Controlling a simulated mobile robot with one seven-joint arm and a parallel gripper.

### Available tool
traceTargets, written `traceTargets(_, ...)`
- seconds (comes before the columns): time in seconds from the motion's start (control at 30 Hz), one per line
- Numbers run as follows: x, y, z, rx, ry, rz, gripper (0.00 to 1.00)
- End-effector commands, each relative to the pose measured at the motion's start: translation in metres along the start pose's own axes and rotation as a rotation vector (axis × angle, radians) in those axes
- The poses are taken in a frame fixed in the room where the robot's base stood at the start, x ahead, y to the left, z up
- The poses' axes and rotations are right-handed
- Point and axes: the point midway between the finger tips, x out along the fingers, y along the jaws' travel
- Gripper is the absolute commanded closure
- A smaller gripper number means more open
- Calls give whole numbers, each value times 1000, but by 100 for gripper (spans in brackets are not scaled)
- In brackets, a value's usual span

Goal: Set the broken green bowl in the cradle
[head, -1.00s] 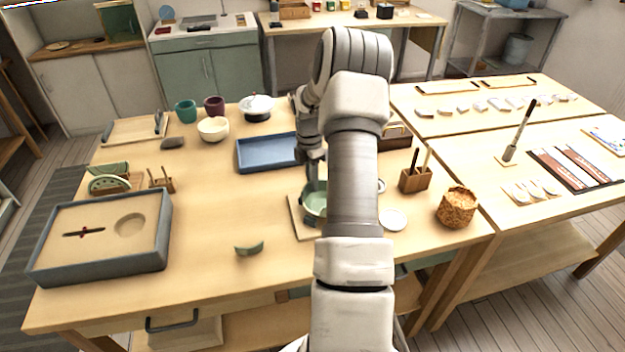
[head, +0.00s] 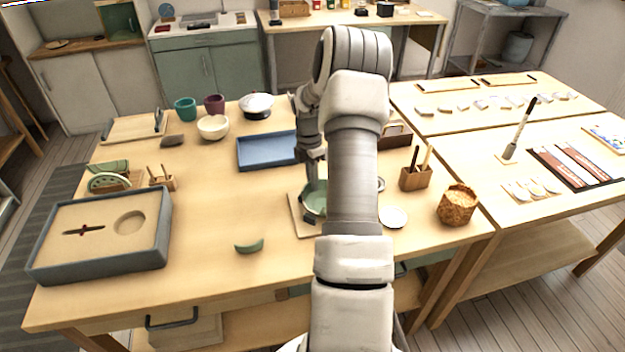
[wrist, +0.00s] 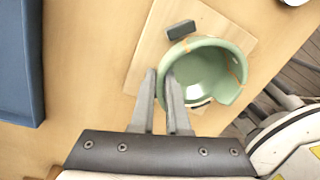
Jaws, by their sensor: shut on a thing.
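The broken green bowl (head: 312,204) sits at the wooden board of the cradle (head: 301,226), partly hidden behind my arm in the head view. In the wrist view the bowl (wrist: 208,72) shows gold seams and a gap in its rim at lower right. The cradle board (wrist: 150,52) lies under it, with a dark block (wrist: 181,30) beside the rim. My gripper (wrist: 161,76) has one finger outside and one inside the bowl's left wall and is shut on it. I cannot tell whether the bowl rests fully on the cradle.
A loose green shard (head: 249,246) lies left of the board near the front. A blue tray (head: 265,152) stands behind. A white dish (head: 393,217), a wooden tool holder (head: 416,178) and a woven basket (head: 457,204) are to the right.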

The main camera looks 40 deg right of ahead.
Motion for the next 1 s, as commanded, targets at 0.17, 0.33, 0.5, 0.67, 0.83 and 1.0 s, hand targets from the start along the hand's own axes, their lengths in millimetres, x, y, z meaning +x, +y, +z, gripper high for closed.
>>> traceTargets(0.17,1,0,0,0,0,0,100)
traceTargets(0.33,1,0,0,0,0,0,100)
traceTargets(0.5,1,0,0,0,0,0,58)
traceTargets(0.67,1,0,0,0,0,0,52)
traceTargets(0.83,2,0,0,0,0,0,37)
traceTargets(1.0,2,0,0,0,0,0,22)
